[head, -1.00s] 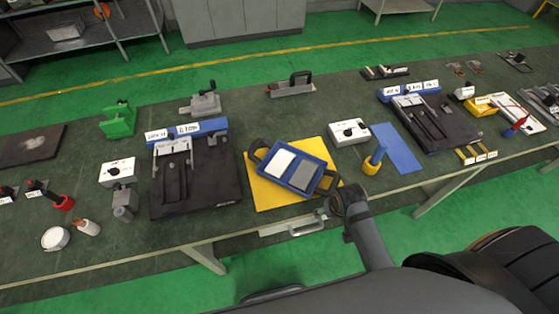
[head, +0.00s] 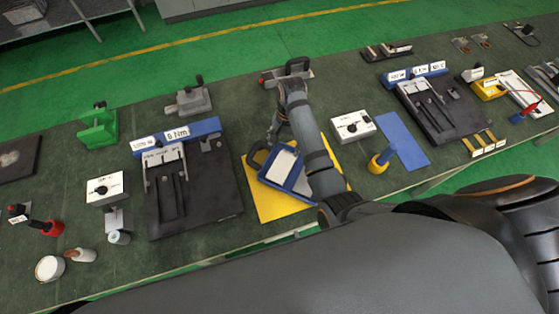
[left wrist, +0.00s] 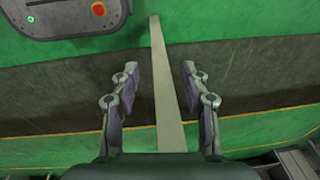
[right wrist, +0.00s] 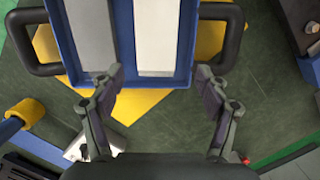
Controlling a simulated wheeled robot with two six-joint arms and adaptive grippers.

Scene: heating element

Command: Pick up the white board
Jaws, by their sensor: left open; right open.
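The white board (right wrist: 155,38) lies in a blue tray (right wrist: 125,30) beside a grey board (right wrist: 92,35). My right gripper (right wrist: 159,74) is open and empty. In the right wrist view its fingertips flank the near end of the white board, apart from it. In the head view my right gripper (head: 272,132) is at the tray's far side. My left gripper (left wrist: 158,72) is open and empty, seen only in the left wrist view, away from the tray.
The tray sits on a yellow mat (head: 257,206) and has black handles (right wrist: 30,40). A white switch box (head: 352,126), a blue mat (head: 402,140) and a yellow-based blue post (head: 380,162) stand to the right. A black fixture (head: 215,190) stands to the left.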

